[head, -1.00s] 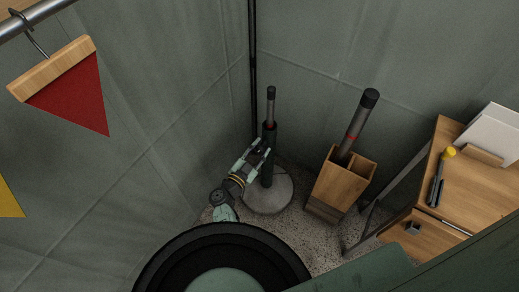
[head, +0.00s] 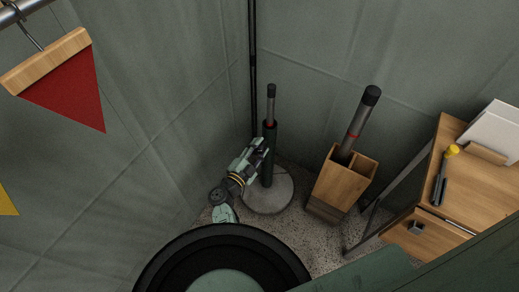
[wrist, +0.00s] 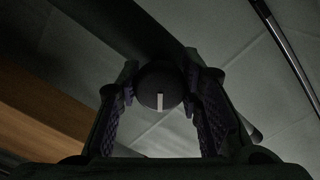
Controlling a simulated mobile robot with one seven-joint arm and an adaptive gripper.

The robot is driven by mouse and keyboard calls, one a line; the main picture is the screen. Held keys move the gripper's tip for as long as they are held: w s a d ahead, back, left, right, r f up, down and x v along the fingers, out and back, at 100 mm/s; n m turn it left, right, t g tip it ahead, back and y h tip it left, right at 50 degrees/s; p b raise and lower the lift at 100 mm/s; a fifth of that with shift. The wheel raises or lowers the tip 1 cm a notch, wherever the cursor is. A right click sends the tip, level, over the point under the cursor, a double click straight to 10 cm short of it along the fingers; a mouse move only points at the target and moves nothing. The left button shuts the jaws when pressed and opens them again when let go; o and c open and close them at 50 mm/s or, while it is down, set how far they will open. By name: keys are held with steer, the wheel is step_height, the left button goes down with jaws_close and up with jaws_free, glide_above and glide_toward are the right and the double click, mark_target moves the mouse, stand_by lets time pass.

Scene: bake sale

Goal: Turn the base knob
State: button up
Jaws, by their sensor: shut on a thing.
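The base knob (wrist: 160,86) is round and dark with a pale line on its face. In the wrist view it sits between my gripper's two fingers, which press on it from both sides. My gripper (head: 262,152) reaches the dark upright tube (head: 268,165) in the head view. The tube rises from a round grey base (head: 285,192) on the floor, and a thinner grey pole with a red band stands in its top. The knob itself is hidden behind my gripper in the head view.
A wooden box (head: 338,185) holding another dark pole stands to the right. A wooden cabinet (head: 480,195) with a yellow-tipped tool (head: 440,180) is further right. Grey fabric walls close in behind and left. A red pennant (head: 75,90) hangs at upper left.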

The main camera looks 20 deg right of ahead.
steer(key=m+b, duration=0.2)
steer(key=m, duration=0.4)
steer(key=shift+a+f+m, duration=0.1)
steer(key=shift+m, duration=0.2)
steer(key=m+b, duration=0.3)
steer(key=m, duration=0.2)
steer(key=shift+r+m, duration=0.2)
steer(key=shift+m, duration=0.1)
steer(key=o, duration=1.2)
steer(key=v, duration=0.7)
steer(key=shift+s+a, duration=0.15)
